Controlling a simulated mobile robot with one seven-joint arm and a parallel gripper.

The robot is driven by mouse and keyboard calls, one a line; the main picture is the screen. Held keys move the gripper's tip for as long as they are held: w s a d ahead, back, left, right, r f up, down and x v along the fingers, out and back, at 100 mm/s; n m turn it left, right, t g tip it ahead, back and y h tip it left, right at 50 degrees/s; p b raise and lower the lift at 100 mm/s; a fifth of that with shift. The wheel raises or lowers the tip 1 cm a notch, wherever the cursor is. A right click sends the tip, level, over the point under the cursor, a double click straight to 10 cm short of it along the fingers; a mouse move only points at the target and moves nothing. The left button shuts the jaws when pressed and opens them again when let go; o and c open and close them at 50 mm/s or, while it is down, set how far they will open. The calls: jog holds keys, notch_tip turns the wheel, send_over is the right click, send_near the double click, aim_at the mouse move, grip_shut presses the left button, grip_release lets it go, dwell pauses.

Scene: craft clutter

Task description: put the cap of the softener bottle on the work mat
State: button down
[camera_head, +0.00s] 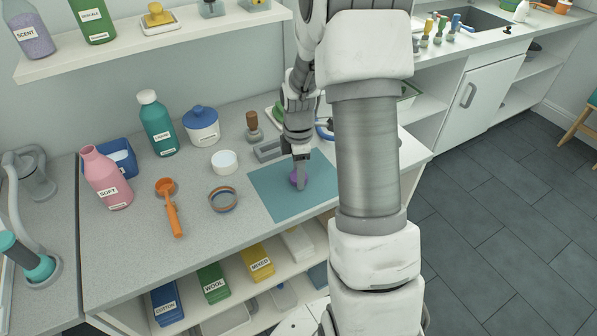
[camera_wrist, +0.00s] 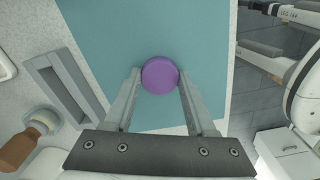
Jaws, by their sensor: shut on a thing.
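The purple cap (camera_wrist: 160,75) is held between the two fingers of my gripper (camera_wrist: 160,82), over the teal work mat (camera_wrist: 195,30). In the head view the cap (camera_head: 294,179) shows only in part behind my gripper (camera_head: 299,172), over the middle of the mat (camera_head: 272,195). I cannot tell whether the cap touches the mat. The pink softener bottle (camera_head: 106,178), labelled SOFT, stands without a cap at the left of the counter.
An orange scoop (camera_head: 170,210), a ring-shaped coil (camera_head: 222,198) and a white round tub (camera_head: 224,161) lie left of the mat. A grey frame-like piece (camera_wrist: 68,82) and a wooden-handled stamp (camera_head: 253,126) are behind it. The mat around the cap is clear.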

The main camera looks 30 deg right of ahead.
jog(key=shift+f, duration=0.15)
jog(key=shift+c, duration=1.1)
grip_release()
